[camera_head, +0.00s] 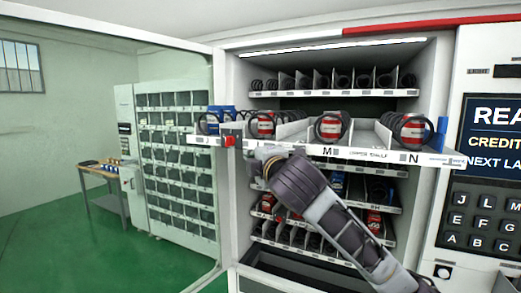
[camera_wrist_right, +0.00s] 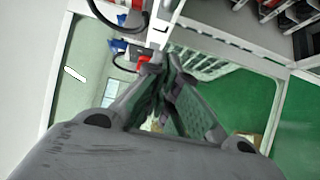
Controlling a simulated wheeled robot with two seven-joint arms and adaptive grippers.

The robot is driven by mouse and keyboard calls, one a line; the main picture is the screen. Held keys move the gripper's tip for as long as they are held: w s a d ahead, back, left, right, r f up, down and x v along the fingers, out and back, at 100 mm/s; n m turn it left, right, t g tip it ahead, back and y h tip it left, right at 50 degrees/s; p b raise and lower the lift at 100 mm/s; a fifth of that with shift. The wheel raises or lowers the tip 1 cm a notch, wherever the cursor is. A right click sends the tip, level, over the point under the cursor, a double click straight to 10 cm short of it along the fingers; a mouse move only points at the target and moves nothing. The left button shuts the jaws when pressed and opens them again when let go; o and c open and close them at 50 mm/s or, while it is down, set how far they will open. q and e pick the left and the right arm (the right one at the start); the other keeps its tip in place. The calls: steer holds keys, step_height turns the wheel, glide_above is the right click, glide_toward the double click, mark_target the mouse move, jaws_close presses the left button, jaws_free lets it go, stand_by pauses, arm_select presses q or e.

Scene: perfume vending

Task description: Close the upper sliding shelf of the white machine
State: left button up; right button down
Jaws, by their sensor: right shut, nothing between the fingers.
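The upper sliding shelf (camera_head: 300,147) of the white machine (camera_head: 237,215) is pulled out past the cabinet front. Its front edge bears the letters M and N, and it holds coils with red cans. A red piece (camera_head: 229,141) sits at its left end; red and blue pieces also show near the letter L in the right wrist view. My right gripper (camera_wrist_right: 160,65) is shut and empty, with its tips close to a red piece (camera_wrist_right: 146,59) by the shelf's edge; contact cannot be told. In the head view my right arm reaches up from the lower right, its fingers largely hidden. My left gripper is out of view.
A shelf above (camera_head: 335,93) and several stocked shelves below are inside the cabinet. The open glass door (camera_head: 217,90) stands on the left. A keypad panel (camera_head: 480,215) is at the right. A second machine (camera_head: 178,165) and a small table (camera_head: 97,170) stand farther back on green floor.

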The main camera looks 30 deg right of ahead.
steer(key=shift+w+d+p, duration=0.55)
steer(key=shift+w+d, duration=0.95)
steer(key=shift+d, duration=0.1)
steer(key=shift+d, duration=0.2)
